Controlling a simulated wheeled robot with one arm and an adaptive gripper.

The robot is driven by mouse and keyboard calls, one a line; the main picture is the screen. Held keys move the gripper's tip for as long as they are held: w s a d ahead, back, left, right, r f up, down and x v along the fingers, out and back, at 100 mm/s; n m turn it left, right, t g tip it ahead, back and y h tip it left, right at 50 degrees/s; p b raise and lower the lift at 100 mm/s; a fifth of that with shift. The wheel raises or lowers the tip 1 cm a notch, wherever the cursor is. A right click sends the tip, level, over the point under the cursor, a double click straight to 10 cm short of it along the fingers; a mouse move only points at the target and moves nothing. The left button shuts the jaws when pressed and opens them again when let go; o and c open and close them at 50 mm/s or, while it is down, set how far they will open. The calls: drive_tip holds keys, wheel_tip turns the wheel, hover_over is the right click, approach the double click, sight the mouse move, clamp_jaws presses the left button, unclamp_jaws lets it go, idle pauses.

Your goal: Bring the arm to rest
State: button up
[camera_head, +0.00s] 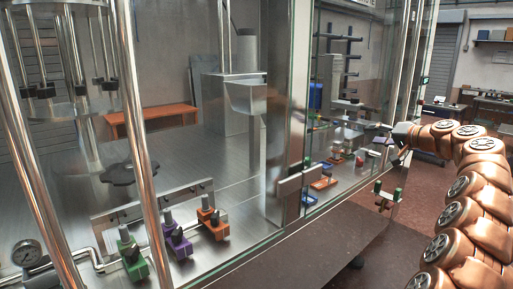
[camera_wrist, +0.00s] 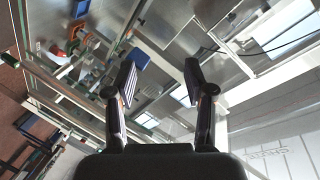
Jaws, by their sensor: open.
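My gripper (camera_wrist: 162,82) shows in the wrist view with its two dark fingers spread apart and nothing between them. In the head view my gripper (camera_head: 398,148) is small, at the end of my copper-coloured arm on the right. It is near the right end of the glass-fronted machine (camera_head: 300,130), close to its glass and metal posts. I cannot tell from these views whether it touches the machine.
Green (camera_head: 131,255), purple (camera_head: 178,242) and orange (camera_head: 212,222) valves sit on a pipe along the machine's front. A pressure gauge (camera_head: 27,253) is at the lower left. An orange bench (camera_head: 152,115) stands behind.

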drive_tip(key=s+a+f+n+g+y, duration=0.1)
drive_tip(key=s+a+f+n+g, duration=0.2)
drive_tip(key=s+a, duration=0.8)
drive_tip(key=s+a+f+g, duration=0.3)
drive_tip(key=s+a+g, duration=0.3)
drive_tip(key=a, duration=0.9)
drive_tip(key=s+a+f+n+g+h, duration=0.15)
drive_tip(key=s+f, duration=0.35)
drive_tip(key=s, duration=0.7)
drive_tip(key=s+a+f+g+h, duration=0.1)
drive_tip(key=s+f+g+h, duration=0.15)
drive_tip(key=s+f, duration=0.65)
drive_tip(key=s+d+f+h, duration=0.1)
drive_tip(key=s+d+f, duration=0.1)
drive_tip(key=s, duration=0.5)
drive_tip(key=s+d+f+g+h, duration=0.1)
drive_tip(key=s+d+f+h, duration=0.1)
drive_tip(key=s, duration=0.6)
drive_tip(key=s+d+f+g+h, duration=0.1)
drive_tip(key=s+d+f, duration=0.1)
drive_tip(key=s+d, duration=0.2)
drive_tip(key=s, duration=0.3)
drive_tip(key=shift+s+d+h, duration=0.15)
drive_tip(key=shift+h, duration=0.25)
